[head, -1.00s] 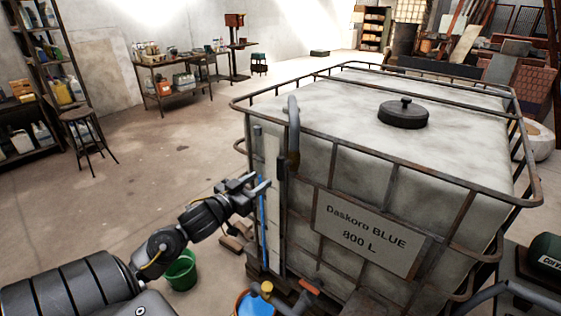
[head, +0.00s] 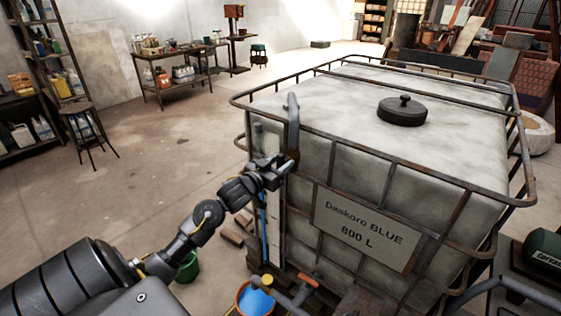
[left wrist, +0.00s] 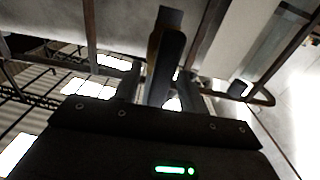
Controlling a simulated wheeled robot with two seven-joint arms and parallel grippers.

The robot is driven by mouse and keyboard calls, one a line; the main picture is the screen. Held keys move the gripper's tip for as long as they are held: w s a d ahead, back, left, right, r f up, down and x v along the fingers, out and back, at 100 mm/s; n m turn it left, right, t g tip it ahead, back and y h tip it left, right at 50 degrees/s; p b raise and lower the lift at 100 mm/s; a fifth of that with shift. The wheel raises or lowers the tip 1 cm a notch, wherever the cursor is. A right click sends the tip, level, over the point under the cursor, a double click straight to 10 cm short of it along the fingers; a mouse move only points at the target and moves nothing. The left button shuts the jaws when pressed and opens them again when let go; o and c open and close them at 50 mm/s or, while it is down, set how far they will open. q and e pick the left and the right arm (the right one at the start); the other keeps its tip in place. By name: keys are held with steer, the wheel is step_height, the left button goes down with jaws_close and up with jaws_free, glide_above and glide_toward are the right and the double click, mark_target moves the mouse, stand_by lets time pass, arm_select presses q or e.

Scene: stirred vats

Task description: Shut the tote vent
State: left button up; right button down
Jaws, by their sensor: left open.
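The tote (head: 430,150) is a white caged tank with a plate (head: 365,230) reading "Daskoro BLUE 800 L". A black round lid with a knob (head: 403,110) sits on its top. A grey upright pipe or handle (head: 293,112) with a brownish lower end stands at the near left corner; I cannot tell which part is the vent. My left gripper (head: 283,165) is open at that lower end. In the left wrist view, a dark bar (left wrist: 166,65) stands between the fingers of the left gripper (left wrist: 163,88); contact is unclear. My right gripper is not in view.
A blue-filled sight tube (head: 263,230) runs down the tote's corner. Below are an orange-handled valve (head: 308,280), an orange bucket with blue inside (head: 254,300) and a green bucket (head: 188,267).

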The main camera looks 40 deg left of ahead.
arm_select(q)
jaws_close()
stand_by(0.3)
